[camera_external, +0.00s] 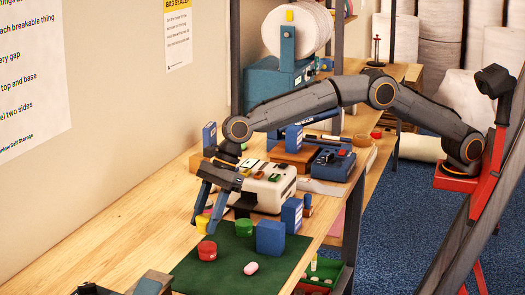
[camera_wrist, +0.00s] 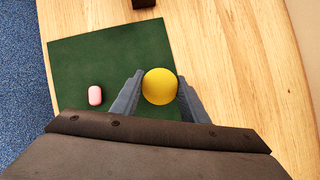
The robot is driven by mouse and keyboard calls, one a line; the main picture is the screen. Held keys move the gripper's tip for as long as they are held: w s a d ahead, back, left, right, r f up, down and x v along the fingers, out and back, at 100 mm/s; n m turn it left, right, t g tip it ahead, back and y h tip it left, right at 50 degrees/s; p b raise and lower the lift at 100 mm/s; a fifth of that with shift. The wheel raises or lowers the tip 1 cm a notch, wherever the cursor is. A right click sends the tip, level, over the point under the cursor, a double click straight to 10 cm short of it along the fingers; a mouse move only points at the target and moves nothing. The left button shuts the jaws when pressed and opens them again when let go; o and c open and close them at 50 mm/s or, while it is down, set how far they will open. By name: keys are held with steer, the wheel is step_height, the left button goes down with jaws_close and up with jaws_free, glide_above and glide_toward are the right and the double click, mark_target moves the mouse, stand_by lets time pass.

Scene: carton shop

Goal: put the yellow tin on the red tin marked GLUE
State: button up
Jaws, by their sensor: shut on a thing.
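The yellow tin (camera_external: 202,225) is between the fingers of my gripper (camera_external: 203,224), which is shut on it. In the wrist view the yellow tin (camera_wrist: 160,86) shows as a round top between the two fingertips (camera_wrist: 160,92). The red tin (camera_external: 207,251) stands on the green mat, just below the yellow tin in the external view. No marking on it is legible. The red tin is not visible in the wrist view; the yellow tin and my gripper cover that part of the mat. I cannot tell whether the two tins touch.
The green mat (camera_external: 228,274) also bears a pink soap-like piece (camera_external: 251,268). A green tin (camera_external: 244,227) and blue boxes (camera_external: 270,238) stand right of my gripper. A cream machine (camera_external: 268,187) is behind. Bare wooden bench (camera_external: 120,245) lies to the left.

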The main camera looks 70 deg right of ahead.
mark_target(207, 245)
steer(key=shift+f+p, duration=0.5)
steer(key=shift+f, duration=1.8)
steer(key=shift+f, duration=0.1)
steer(key=o, duration=1.1)
steer(key=b+v, duration=0.2)
steer(key=v, duration=1)
